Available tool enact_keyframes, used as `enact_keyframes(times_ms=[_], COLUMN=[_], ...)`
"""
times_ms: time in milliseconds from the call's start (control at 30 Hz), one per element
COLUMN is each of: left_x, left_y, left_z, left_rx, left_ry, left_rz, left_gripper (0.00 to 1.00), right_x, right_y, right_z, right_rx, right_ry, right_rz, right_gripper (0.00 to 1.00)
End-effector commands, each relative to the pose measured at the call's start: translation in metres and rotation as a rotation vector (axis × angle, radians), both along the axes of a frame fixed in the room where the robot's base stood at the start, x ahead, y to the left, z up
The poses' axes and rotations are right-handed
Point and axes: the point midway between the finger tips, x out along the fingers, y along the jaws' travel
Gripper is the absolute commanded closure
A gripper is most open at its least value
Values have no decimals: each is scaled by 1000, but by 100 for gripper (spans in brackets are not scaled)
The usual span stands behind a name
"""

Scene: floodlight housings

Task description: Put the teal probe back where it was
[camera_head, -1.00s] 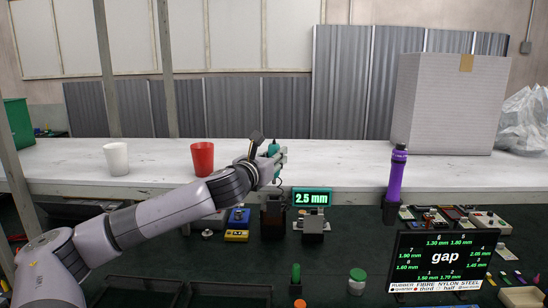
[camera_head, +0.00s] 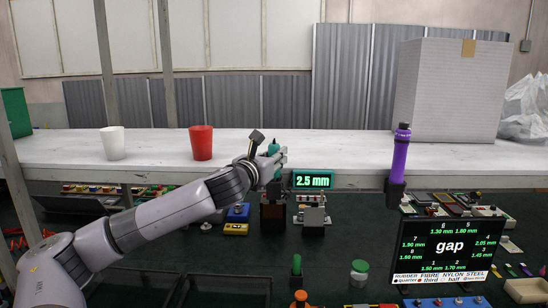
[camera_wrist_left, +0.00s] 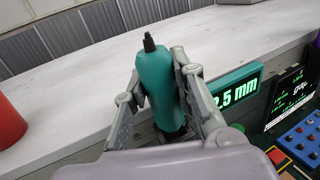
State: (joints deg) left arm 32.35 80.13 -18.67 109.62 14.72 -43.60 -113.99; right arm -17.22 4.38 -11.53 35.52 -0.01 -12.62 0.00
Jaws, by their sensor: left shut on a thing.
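The teal probe (camera_head: 273,148) is upright in my left gripper (camera_head: 275,163), its dark tip pointing up. In the left wrist view the teal probe (camera_wrist_left: 158,88) stands between the two grey fingers, which are shut on its sides. A display reading 2.5 mm (camera_head: 313,180) is just right of the gripper. My right gripper is not in view.
A purple torch-like object (camera_head: 400,158) stands in a dark holder to the right. A red cup (camera_head: 201,143) and a white cup (camera_head: 112,143) stand on the white shelf. A yellow-and-blue box (camera_head: 236,222) is left of the stand.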

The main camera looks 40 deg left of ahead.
Motion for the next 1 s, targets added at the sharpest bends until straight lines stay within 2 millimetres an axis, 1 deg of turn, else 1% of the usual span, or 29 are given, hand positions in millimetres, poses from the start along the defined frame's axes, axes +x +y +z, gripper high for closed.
enact_keyframes(times_ms=[533,567,900,1000], left_x=[0,0,0,0], left_y=[0,0,0,0], left_z=[-10,-10,-9,-9], left_rx=[0,0,0,0], left_ry=[0,0,0,0], left_rz=[0,0,0,0], left_gripper=[98,75,52,52], right_x=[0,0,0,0], right_y=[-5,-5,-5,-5], right_z=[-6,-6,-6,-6], right_rx=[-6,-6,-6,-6], right_ry=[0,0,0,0], right_rz=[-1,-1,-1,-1], right_gripper=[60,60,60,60])
